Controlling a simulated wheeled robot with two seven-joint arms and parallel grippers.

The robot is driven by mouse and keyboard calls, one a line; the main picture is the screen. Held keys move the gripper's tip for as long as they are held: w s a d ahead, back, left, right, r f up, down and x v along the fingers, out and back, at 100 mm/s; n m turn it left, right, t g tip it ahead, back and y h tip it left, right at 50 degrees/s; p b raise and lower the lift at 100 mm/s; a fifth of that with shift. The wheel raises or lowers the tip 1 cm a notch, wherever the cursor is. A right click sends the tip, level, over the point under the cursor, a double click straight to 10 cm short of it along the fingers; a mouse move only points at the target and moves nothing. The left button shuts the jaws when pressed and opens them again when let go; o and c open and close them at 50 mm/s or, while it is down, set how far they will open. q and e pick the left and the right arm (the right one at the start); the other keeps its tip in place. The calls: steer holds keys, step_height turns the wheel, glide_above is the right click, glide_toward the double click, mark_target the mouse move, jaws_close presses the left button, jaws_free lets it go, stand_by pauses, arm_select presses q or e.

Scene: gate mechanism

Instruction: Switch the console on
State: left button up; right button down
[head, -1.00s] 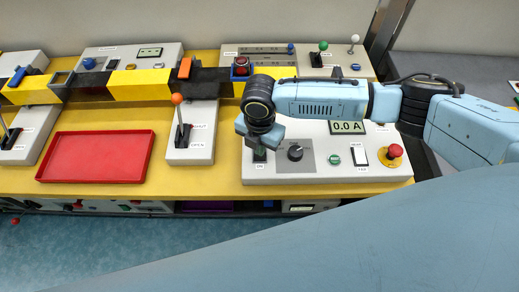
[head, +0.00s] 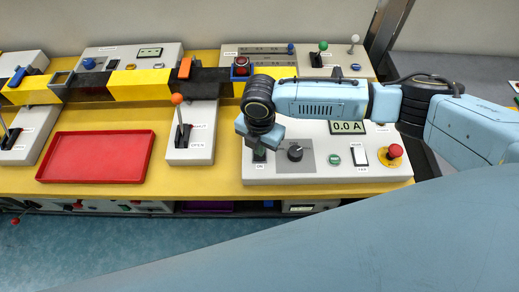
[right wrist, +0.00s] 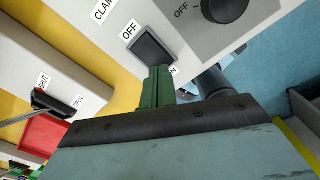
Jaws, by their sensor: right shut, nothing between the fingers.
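The console (head: 385,174) is a light grey panel at the front right of the yellow bench. Its display (head: 348,127) reads 0.0 A. A black rocker switch (right wrist: 152,48) shows in the right wrist view, with an OFF label at one end and a partly hidden label ending in N at the other. My right gripper (head: 259,150) is shut and empty, pointing down over this switch. In the right wrist view its green fingers (right wrist: 160,72) overlap the switch's N end; I cannot tell whether they press it. My left gripper is not in view.
To the left stand an orange-tipped lever (head: 178,99) and a red tray (head: 95,158). A yellow and black bar (head: 140,84) runs behind.

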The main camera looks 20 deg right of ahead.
steer(key=shift+f+b, duration=0.5)
steer(key=shift+f, duration=0.45)
stand_by(0.8)
step_height(320, 180, up, 7)
steer(key=p, duration=0.8)
steer(key=shift+r, duration=0.1)
steer(key=shift+s, duration=0.1)
stand_by(0.3)
